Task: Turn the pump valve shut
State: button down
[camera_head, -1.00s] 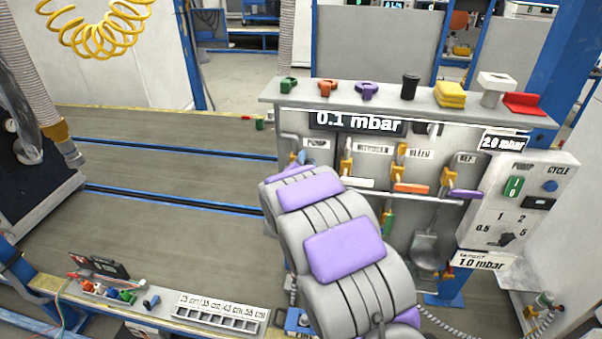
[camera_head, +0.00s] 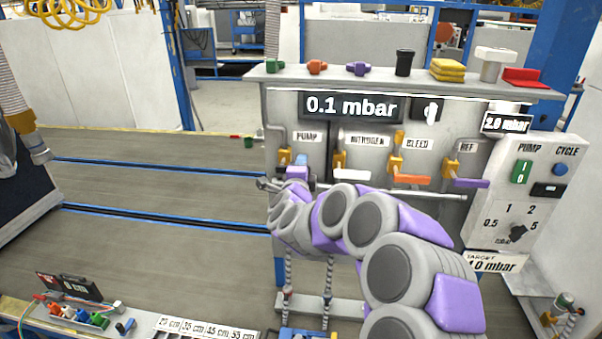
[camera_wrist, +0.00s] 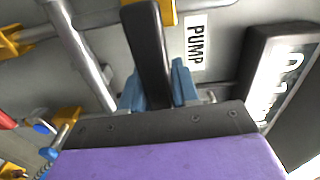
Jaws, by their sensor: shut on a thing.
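The pump valve sits under the "PUMP" label (camera_head: 307,138) on the grey panel. Its yellow body (camera_head: 284,158) shows beside my gripper (camera_head: 301,161). In the wrist view, the valve's black handle (camera_wrist: 147,40) lies between the blue fingertips of my gripper (camera_wrist: 156,84), which is shut on it. The handle's grey-yellow mount (camera_wrist: 163,12) is at the top of that view. In the head view, my gripper and arm hide most of the handle, so its exact angle is hard to tell there. The display (camera_head: 350,107) reads 0.1 mbar.
The nitrogen valve (camera_head: 340,160), bleed valve (camera_head: 397,165) with orange handle, and ref valve (camera_head: 453,168) with purple handle stand to the right. A pipe (camera_wrist: 80,55) runs close to my gripper. Coloured knobs line the shelf (camera_head: 390,87). The conveyor (camera_head: 150,190) at left is clear.

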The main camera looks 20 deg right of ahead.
jog(key=shift+f, duration=0.35)
jog(key=c, duration=0.9)
grip_release()
jog(key=shift+r, duration=0.1)
jog(key=shift+s, duration=0.1)
jog(key=shift+b+v, duration=1.9)
jog(key=shift+v, duration=6.7)
